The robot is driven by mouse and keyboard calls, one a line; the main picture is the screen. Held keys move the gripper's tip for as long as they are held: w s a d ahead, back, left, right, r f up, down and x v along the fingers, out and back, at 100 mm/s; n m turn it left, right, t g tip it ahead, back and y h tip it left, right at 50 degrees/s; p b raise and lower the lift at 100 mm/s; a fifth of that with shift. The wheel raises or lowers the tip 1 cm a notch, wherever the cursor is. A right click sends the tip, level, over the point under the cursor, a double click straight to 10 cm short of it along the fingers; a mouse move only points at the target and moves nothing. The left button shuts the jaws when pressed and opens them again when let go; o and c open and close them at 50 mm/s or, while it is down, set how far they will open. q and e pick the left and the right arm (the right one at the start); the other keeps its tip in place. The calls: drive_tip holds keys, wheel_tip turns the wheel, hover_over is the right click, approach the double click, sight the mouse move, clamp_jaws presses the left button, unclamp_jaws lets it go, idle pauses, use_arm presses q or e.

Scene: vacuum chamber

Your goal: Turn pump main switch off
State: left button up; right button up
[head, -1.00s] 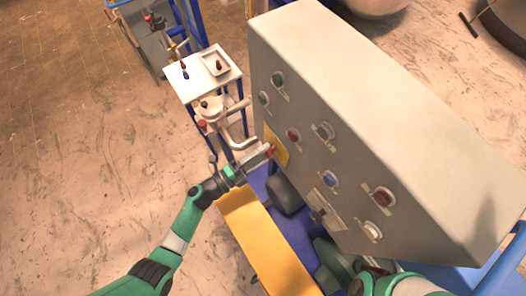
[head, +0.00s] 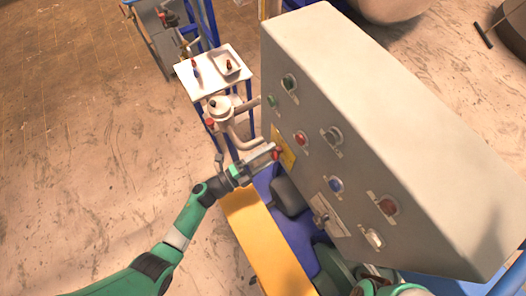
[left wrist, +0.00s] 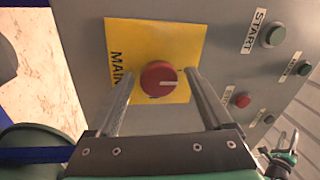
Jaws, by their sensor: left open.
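The red round main switch (left wrist: 158,80) sits on a yellow plate (left wrist: 120,33) lettered "MAIN" on the grey control box. Its pale pointer mark lies about level in the left wrist view. My left gripper (left wrist: 160,76) is open, with one finger on each side of the knob and a visible gap on both sides. In the head view the left gripper (head: 270,153) reaches the yellow plate (head: 287,158) at the box's left edge, and the red switch (head: 277,153) shows at its fingertips. Small green and dark parts (left wrist: 282,160) at the lower right may be my right gripper; their jaw state is unclear.
The control box (head: 380,110) carries several other controls, including a green START button (left wrist: 274,34) and a red button (left wrist: 242,100). A white tray table (head: 208,68) stands behind at left. A yellow panel (head: 265,240) lies below the left gripper. The floor at left is clear.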

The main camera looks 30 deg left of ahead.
use_arm(q)
drive_tip(key=v, duration=1.1)
drive_tip(key=shift+s+b, duration=0.3)
drive_tip(key=shift+a, duration=0.15)
drive_tip(key=w+a+r+n+t+y, duration=0.1)
drive_tip(key=w+a+r+t+y, duration=0.2)
drive_tip(key=r, duration=0.5)
drive_tip(key=w+a+r+n+t+y, duration=0.1)
drive_tip(key=w+a+r+n+t, duration=0.1)
drive_tip(key=w+a+r, duration=0.45)
wheel_tip(320, 180, up, 23)
drive_tip(key=w+n+t+y, duration=0.2)
drive_tip(key=n+t+y, duration=0.3)
drive_tip(key=n+y, duration=0.35)
wheel_tip(320, 180, up, 14)
drive_tip(key=s+d+n+y, duration=0.1)
drive_tip(key=s+n+y, duration=0.25)
drive_tip(key=n, duration=0.65)
drive_tip(key=s+d+r+h, duration=0.4)
drive_tip(key=d+r+h, duration=0.4)
drive_tip(key=d+r, duration=0.1)
drive_tip(key=shift+s+d+p, duration=0.25)
drive_tip(key=shift+d+p, duration=0.2)
drive_tip(key=shift+d, duration=0.1)
